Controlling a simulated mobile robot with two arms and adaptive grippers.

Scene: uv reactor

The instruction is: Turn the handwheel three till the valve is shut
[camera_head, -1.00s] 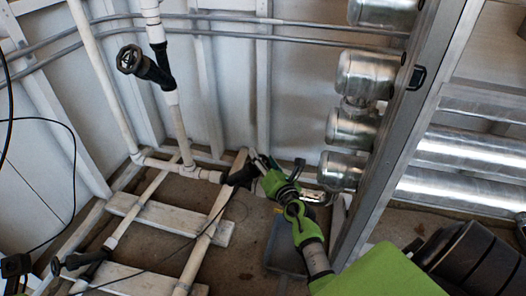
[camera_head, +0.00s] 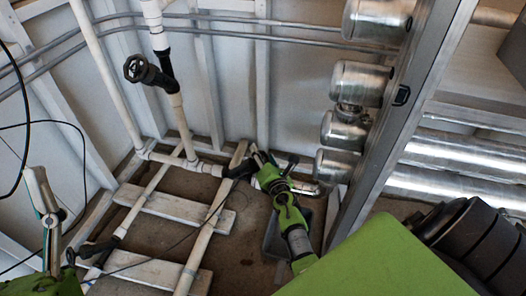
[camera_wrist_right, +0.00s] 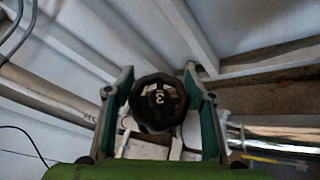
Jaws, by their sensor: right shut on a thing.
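Handwheel three is the black wheel marked 3 (camera_wrist_right: 160,98), seen face-on in the right wrist view between my right gripper's two fingers. In the head view the black valve (camera_head: 237,170) sits on the low white pipe near the back wall, partly hidden by the gripper. My right gripper (camera_head: 260,160) is at it, shut on the wheel from the right. My left gripper (camera_head: 46,205) shows at the lower left, away from this valve; whether it is open or shut is unclear.
Another black handwheel (camera_head: 137,68) stands on the upright white pipe, and another black valve (camera_head: 97,248) lies low at the left near my left gripper. A grey metal post (camera_head: 385,130) and silver cylinders (camera_head: 357,84) rise right of my right arm. A thin cable crosses the floor.

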